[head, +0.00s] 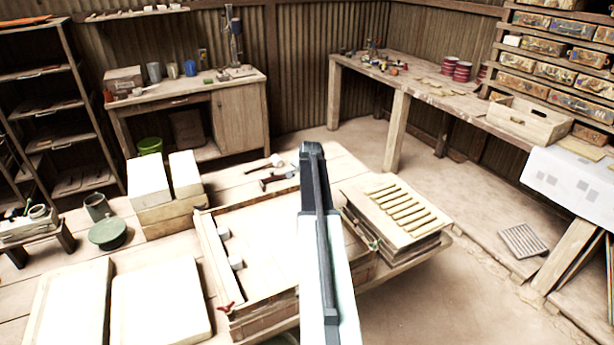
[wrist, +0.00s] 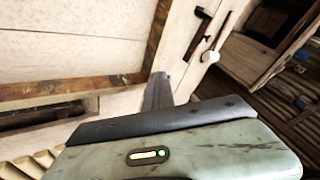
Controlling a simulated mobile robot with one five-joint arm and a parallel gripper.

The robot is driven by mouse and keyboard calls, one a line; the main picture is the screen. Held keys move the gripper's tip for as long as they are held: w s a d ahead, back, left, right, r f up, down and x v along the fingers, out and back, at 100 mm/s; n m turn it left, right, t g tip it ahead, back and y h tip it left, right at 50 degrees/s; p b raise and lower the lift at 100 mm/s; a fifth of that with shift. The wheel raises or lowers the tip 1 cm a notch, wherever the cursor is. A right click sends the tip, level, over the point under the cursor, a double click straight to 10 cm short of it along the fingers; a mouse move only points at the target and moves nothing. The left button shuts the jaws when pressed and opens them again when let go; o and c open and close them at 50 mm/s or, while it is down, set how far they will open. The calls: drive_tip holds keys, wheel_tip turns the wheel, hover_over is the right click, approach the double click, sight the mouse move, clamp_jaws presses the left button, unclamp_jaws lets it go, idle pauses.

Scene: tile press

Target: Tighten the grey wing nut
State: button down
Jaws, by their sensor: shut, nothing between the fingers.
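The wooden press frame (head: 208,250) stands on the table with a pale panel inside it. A red wing nut (head: 228,308) is at its front left corner. A small greenish-grey fitting (head: 374,245) is at its right side; I cannot tell whether it is the grey wing nut. My gripper (head: 312,152) reaches over the frame and hides part of it. In the wrist view my gripper (wrist: 157,92) is shut and empty, near a corner of the brown-edged frame (wrist: 152,62). No grey wing nut is clear in the wrist view.
A stack with ribbed slats (head: 400,208) stands right of the frame. Hammer-like tools (head: 275,175) lie behind it. Pale blocks (head: 148,182), flat slabs (head: 160,300) and a green round lid (head: 108,232) are on the left.

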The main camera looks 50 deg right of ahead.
drive_tip(key=shift+d, duration=0.15)
idle(0.6)
drive_tip(key=shift+d+r, duration=0.2)
drive_tip(key=shift+d, duration=0.45)
drive_tip(key=shift+s+a+f, duration=0.1)
drive_tip(key=shift+s+a, duration=0.05)
drive_tip(key=shift+s, duration=0.1)
drive_tip(key=s, duration=0.1)
drive_tip(key=s+a, duration=0.1)
drive_tip(key=shift+s+a, duration=0.2)
drive_tip(key=shift+s, duration=0.15)
drive_tip(key=w+a+p+v, duration=0.1)
drive_tip(key=p+v, duration=0.7)
drive_tip(key=v, duration=0.2)
drive_tip(key=shift+a, duration=0.4)
